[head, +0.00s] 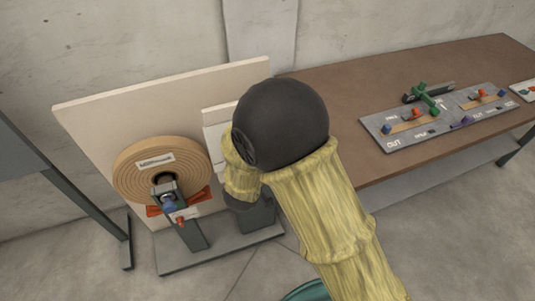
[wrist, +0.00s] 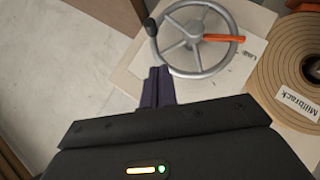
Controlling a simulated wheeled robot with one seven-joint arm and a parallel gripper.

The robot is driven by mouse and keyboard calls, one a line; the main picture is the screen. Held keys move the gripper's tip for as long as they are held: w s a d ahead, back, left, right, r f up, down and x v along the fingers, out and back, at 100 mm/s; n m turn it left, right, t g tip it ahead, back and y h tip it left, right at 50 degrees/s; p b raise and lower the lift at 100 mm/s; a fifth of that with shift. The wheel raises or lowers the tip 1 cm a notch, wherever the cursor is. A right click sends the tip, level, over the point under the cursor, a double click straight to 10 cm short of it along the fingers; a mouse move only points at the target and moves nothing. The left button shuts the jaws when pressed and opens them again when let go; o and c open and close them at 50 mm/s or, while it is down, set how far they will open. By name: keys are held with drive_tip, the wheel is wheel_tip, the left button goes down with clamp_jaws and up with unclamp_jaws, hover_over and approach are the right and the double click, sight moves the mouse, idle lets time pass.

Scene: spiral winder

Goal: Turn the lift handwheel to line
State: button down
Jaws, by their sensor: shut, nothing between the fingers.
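The lift handwheel (wrist: 196,72) is a grey spoked wheel at the top of the wrist view. Its black knob (wrist: 150,27) is on the upper left of the rim. An orange bar (wrist: 223,38) runs from near the hub to the right rim. A white label (wrist: 245,62) with writing, partly covered, lies beside the wheel at the right. My gripper (wrist: 159,71) is shut and empty, its dark fingers close to the wheel's lower-left rim, below the knob. I cannot tell whether they touch. In the head view my arm hides the wheel and the gripper.
A wound tan roll (head: 140,190), labelled, stands left of my arm before a cream board (head: 95,115); the roll also shows right of the wheel in the wrist view (wrist: 272,75). A brown table (head: 340,90) at the right bears a grey control panel (head: 400,135). Floor is clear in front.

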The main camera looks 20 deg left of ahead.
drive_tip(key=shift+s+r, duration=0.1)
drive_tip(key=shift+s, duration=0.15)
drive_tip(key=w+d+r+m+g, duration=0.2)
drive_tip(key=w+d+m, duration=0.1)
drive_tip(key=d, duration=0.5)
drive_tip(key=w+d+r+m+g, duration=0.2)
drive_tip(key=w+d+r+m, duration=0.1)
drive_tip(key=d, duration=0.5)
drive_tip(key=s+d+r+m+g, duration=0.1)
drive_tip(key=s+d+m, duration=0.1)
drive_tip(key=s+d, duration=0.2)
drive_tip(key=s+d+m+g+h, duration=0.1)
drive_tip(key=s+d, duration=0.3)
drive_tip(key=d, duration=0.7)
drive_tip(key=s+d+r+m+g+h, duration=0.1)
drive_tip(key=s+d+m+g, duration=0.2)
drive_tip(key=d, duration=0.4)
drive_tip(key=shift+s+d+r+m, duration=0.2)
drive_tip(key=shift+s+r+m, duration=0.1)
drive_tip(key=shift+s+r, duration=0.1)
